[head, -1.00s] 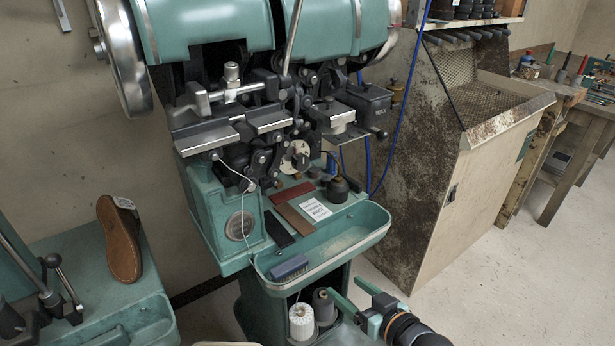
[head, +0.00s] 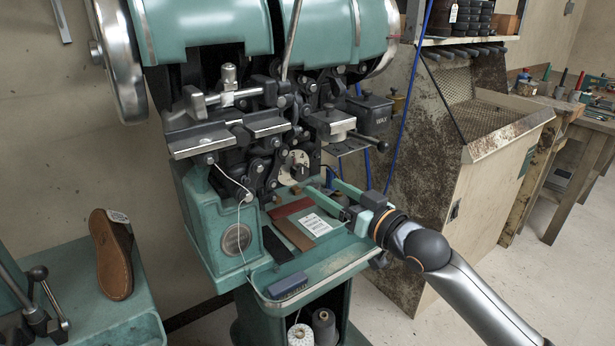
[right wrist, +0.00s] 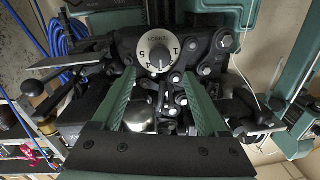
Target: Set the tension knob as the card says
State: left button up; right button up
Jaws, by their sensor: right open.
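The tension knob (head: 299,160) is a small dark knob on a round pale dial (head: 287,177), low on the green stitching machine's front. In the right wrist view the dial (right wrist: 149,45) shows upside-down numbers around the knob (right wrist: 159,60). The white card (head: 316,224) lies on the machine's green ledge; its print is too small to read. My right gripper (head: 321,186) is open and empty above the ledge, its fingers pointing toward the dial from the lower right. In the right wrist view my gripper's fingertips (right wrist: 159,76) flank the dial's lower part, apart from the knob. My left gripper is out of view.
Brown and black strips (head: 294,232) lie beside the card. Metal clamps and a black wax box (head: 372,114) overhang near the dial. Thread spools (head: 325,325) sit below.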

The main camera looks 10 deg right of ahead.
aim_at(303, 175)
jog(key=x, duration=0.7)
grip_shut()
dwell(0.6)
